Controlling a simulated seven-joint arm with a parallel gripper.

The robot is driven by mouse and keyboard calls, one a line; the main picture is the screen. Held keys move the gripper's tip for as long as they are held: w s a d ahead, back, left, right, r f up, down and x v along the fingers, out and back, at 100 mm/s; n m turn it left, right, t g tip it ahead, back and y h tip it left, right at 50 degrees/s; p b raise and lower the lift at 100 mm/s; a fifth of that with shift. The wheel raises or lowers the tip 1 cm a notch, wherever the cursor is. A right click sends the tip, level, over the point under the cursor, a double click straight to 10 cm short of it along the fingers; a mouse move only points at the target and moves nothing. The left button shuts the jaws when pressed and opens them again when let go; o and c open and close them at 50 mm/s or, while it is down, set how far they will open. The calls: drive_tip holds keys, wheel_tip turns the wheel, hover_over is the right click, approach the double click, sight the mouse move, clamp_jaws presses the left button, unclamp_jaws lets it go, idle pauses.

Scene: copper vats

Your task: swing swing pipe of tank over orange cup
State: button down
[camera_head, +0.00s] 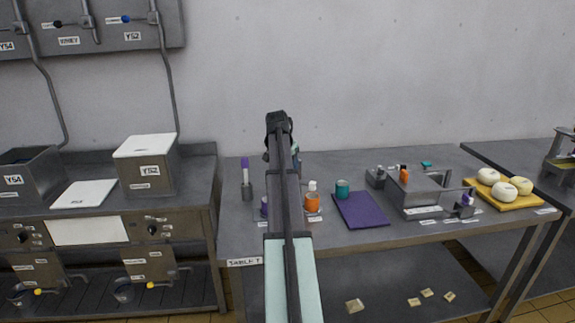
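A small orange cup (312,203) stands upright on the grey table, just right of my dark arm. A grey metal tank (416,196) stands farther right on the table. A thin grey pipe-like part (452,189) shows at the tank's right side, well apart from the orange cup; I cannot tell for sure that it is the swing pipe. A small orange part (404,173) shows at the tank's back left. My arm rises up the middle of the view. My gripper fingers do not show and may be hidden behind the arm.
A teal cup (342,189) and a purple mat (361,210) lie between orange cup and tank. A yellow board (506,201) with several pale round pieces is at right. A purple-topped bottle (246,178) stands left of my arm.

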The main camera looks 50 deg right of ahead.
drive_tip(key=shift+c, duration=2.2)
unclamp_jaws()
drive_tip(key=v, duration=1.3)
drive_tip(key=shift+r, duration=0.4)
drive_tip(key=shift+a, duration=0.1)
